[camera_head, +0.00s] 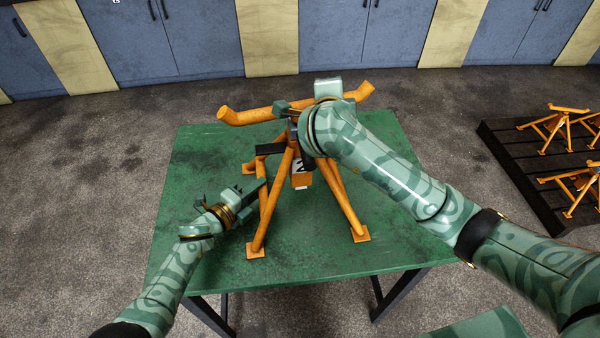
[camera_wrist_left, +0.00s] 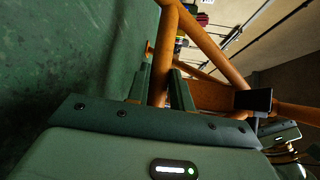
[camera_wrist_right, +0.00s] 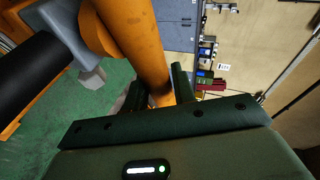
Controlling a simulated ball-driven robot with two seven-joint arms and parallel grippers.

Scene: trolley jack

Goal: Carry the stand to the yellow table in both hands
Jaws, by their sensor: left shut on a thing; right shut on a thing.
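The stand (camera_head: 345,208) is orange, with a curved top bar and splayed legs on flat feet. It stands upright on a green table (camera_head: 400,180). My left gripper (camera_head: 256,190) is shut on a left leg of the stand; the left wrist view shows this orange tube (camera_wrist_left: 160,82) between the fingers. My right gripper (camera_head: 287,110) is at the top of the stand, and the right wrist view shows its fingers shut on an orange tube (camera_wrist_right: 148,50). My right arm hides part of the stand's top. No yellow table shows.
A dark slatted pallet (camera_head: 520,165) with more orange stands (camera_head: 558,125) is on the floor at the right. Blue cabinets (camera_head: 200,40) line the back wall. Grey floor (camera_head: 80,180) left of the table is clear.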

